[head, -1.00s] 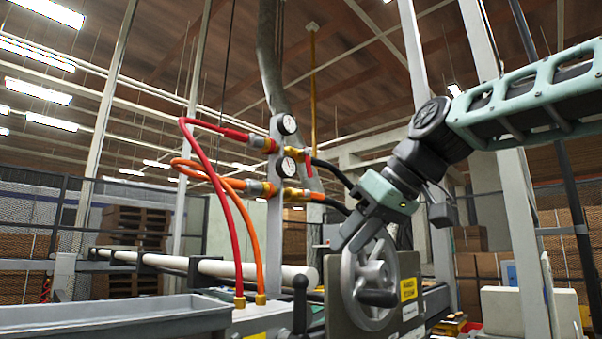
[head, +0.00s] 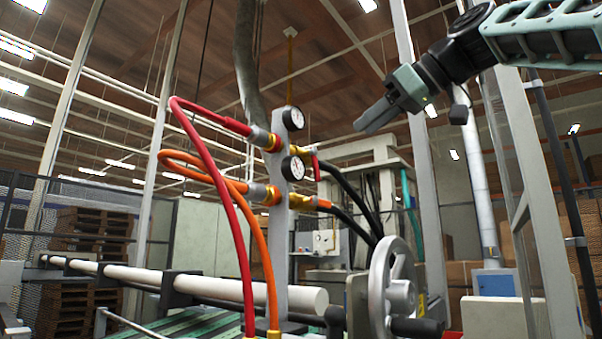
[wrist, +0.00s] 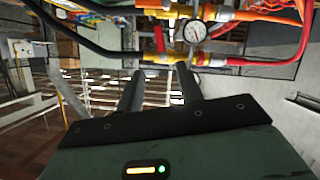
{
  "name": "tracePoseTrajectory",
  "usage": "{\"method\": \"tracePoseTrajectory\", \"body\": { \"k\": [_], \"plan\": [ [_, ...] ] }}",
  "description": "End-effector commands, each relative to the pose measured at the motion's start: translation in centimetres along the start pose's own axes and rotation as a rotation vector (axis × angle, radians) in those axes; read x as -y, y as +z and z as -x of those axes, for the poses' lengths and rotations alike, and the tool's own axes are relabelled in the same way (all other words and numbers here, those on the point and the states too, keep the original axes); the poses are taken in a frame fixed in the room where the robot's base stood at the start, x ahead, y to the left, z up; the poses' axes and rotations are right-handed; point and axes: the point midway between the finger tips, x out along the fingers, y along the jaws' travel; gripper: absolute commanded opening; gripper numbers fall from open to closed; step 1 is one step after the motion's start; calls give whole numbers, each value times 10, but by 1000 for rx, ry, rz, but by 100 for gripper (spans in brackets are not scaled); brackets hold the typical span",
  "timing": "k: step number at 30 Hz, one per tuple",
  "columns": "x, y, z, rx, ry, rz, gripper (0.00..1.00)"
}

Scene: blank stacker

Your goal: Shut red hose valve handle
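The red valve handle (head: 316,167) hangs down from the brass valve at the right of the upper line, the one fed by the red hose (head: 208,162). In the wrist view, which looks upside down, the red handle (wrist: 159,39) points up from its brass valve, just beyond the fingertips. My gripper (head: 364,124) is up and to the right of the handle in the head view, its dark fingers pointing down-left. In the wrist view my gripper (wrist: 157,74) has its two fingers apart with nothing between them. No contact with the handle shows.
An orange hose (head: 258,250) feeds a lower line on the same grey post (head: 282,240). Two gauges (head: 292,118) sit on the post. Black hoses (head: 345,185) leave to the right. A grey handwheel (head: 394,288) stands below; a white pipe (head: 210,285) crosses low.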

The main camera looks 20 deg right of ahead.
Motion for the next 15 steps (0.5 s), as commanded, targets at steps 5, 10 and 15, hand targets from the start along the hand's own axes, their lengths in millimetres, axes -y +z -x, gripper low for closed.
{"method": "tracePoseTrajectory", "body": {
  "k": [5, 10, 15],
  "plan": [
    [0, 0, -30, 5, -4, -2, 36],
    [0, -1, -66, 5, -6, -2, 36],
    [0, -1, -101, 5, -5, -2, 36]
  ]
}}
